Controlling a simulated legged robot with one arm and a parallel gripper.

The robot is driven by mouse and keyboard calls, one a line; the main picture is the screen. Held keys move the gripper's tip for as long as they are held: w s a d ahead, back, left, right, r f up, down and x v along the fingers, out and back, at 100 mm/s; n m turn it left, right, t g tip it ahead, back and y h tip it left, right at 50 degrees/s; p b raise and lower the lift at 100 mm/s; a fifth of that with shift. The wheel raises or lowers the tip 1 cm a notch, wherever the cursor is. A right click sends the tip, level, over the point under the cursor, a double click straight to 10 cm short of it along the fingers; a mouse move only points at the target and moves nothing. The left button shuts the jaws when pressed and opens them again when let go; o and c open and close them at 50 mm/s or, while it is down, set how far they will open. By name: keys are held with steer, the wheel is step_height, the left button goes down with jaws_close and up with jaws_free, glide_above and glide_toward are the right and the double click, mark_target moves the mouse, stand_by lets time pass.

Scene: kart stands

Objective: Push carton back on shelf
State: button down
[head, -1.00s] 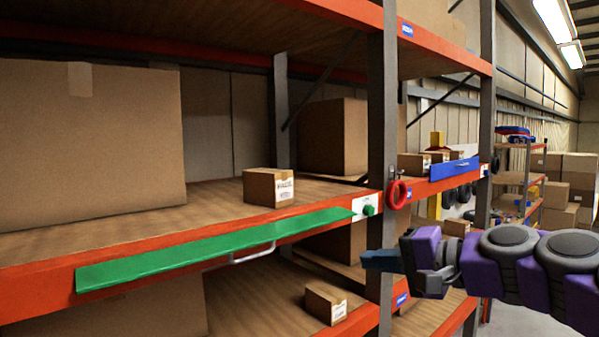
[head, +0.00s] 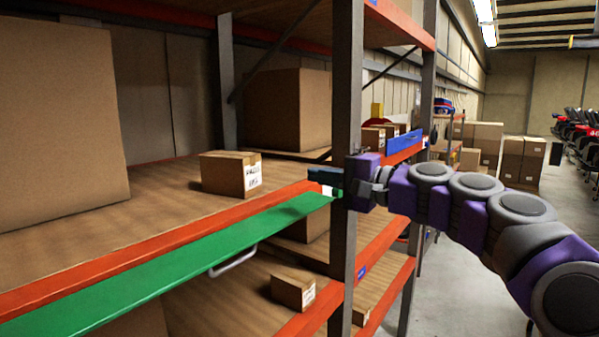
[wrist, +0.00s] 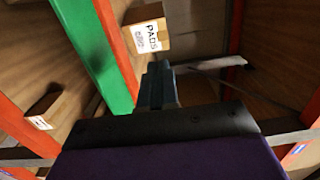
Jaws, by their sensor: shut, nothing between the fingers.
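A small brown carton (head: 228,174) with a white label stands on the middle shelf (head: 130,202), a little behind the orange front beam. In the wrist view the carton (wrist: 168,20) shows its label marked "PADS", beyond my fingertips. My gripper (head: 312,180) is shut and empty.
A green flap (head: 170,272) with a handle hangs along the shelf front. A dark upright post (head: 345,110) stands close to my gripper. Large boxes (head: 60,120) (head: 287,108) stand on the same shelf. Another small carton (head: 292,291) sits on the lower shelf. The aisle floor is clear at right.

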steer(key=p, duration=0.2)
glide_toward(235, 168)
steer(key=x, duration=0.4)
steer(key=shift+s+a+r, duration=0.1)
steer(key=shift+s+a, duration=0.05)
steer(key=shift+a, duration=0.3)
steer(key=shift+w+a, duration=0.1)
steer(key=shift+w, duration=0.1)
steer(key=d, duration=0.1)
steer(key=w+d, duration=0.1)
steer(key=d, duration=0.1)
steer(key=shift+d+r, duration=0.1)
steer(key=shift+d, duration=0.15)
steer(key=a, duration=0.4)
steer(key=shift+w+a, duration=0.1)
steer(key=shift+a, duration=0.1)
steer(key=p+x, duration=0.1)
steer(key=x, duration=0.3)
steer(key=shift+w+d, duration=0.15)
steer(key=shift+w, duration=0.25)
steer(key=shift+w+d, duration=0.25)
steer(key=shift+d, duration=0.25)
steer(key=shift+s, duration=0.1)
